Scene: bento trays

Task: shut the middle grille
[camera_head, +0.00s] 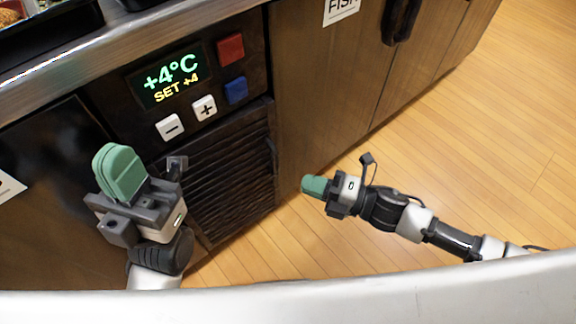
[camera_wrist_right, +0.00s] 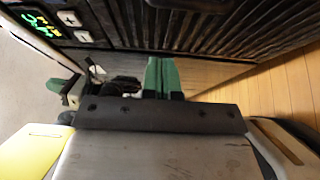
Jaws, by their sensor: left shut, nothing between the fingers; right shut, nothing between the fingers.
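The control panel (camera_head: 258,57) has a +4°C display (camera_head: 170,77), plus and minus buttons, and red and blue buttons. Wooden cabinet doors (camera_head: 325,85) run to the right, one with a dark handle (camera_head: 402,18). The wooden floor (camera_head: 480,150) is clear on the right.

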